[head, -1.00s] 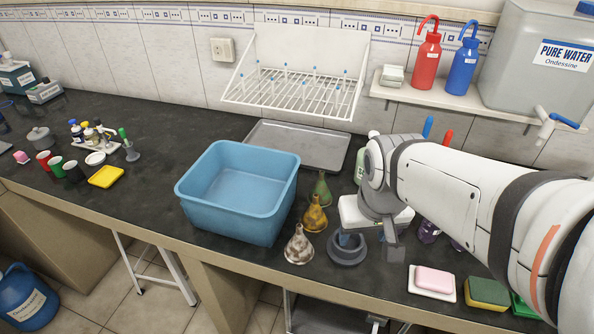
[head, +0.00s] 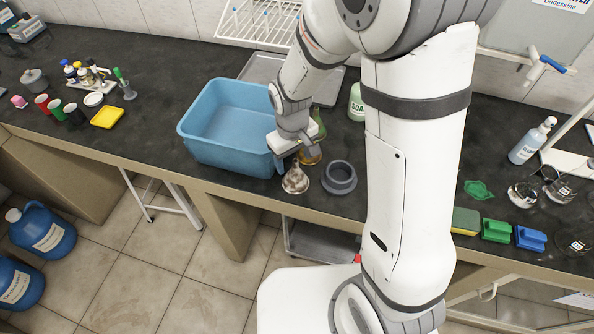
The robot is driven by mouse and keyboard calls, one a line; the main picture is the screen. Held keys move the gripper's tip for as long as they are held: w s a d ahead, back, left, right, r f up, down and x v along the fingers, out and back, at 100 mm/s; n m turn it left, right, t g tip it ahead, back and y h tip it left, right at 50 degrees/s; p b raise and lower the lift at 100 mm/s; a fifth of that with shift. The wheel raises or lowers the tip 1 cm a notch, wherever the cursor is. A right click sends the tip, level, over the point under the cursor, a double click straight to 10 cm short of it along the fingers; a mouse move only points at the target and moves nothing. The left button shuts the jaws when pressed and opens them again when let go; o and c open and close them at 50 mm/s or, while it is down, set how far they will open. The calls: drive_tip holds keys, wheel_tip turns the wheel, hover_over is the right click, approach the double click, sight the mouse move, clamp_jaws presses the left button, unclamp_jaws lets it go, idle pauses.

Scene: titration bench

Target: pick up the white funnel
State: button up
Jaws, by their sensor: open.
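The white funnel (head: 296,182), stained brown, stands mouth down near the bench's front edge, right of the blue basin. My gripper (head: 293,162) is open just above it. One finger shows at the basin's right corner and the other at the amber funnel, with the white funnel's stem between or just below them. I cannot tell whether they touch it. The gripper body partly hides the amber funnel (head: 311,158) and the green funnel (head: 319,125) behind.
The blue basin (head: 215,152) stands close on the left. A grey ring-shaped stand (head: 339,178) is close on the right. A soap bottle (head: 357,103) and a metal tray (head: 262,68) are farther back. Sponges and brushes lie right of my arm. The bench front edge is near.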

sight(295, 169)
drive_tip(key=shift+s+d+f+p, duration=0.1)
drive_tip(key=shift+f+p, duration=0.15)
drive_tip(key=shift+f, duration=0.95)
drive_tip(key=shift+d+f+p, duration=0.1)
drive_tip(key=shift+f+p, duration=0.15)
drive_tip(key=shift+f, duration=0.95)
drive_tip(key=c, duration=0.8)
drive_tip(key=shift+r, duration=0.1)
wheel_tip(295, 169, up, 10)
drive_tip(key=shift+f+b, duration=0.1)
drive_tip(key=shift+b, duration=0.45)
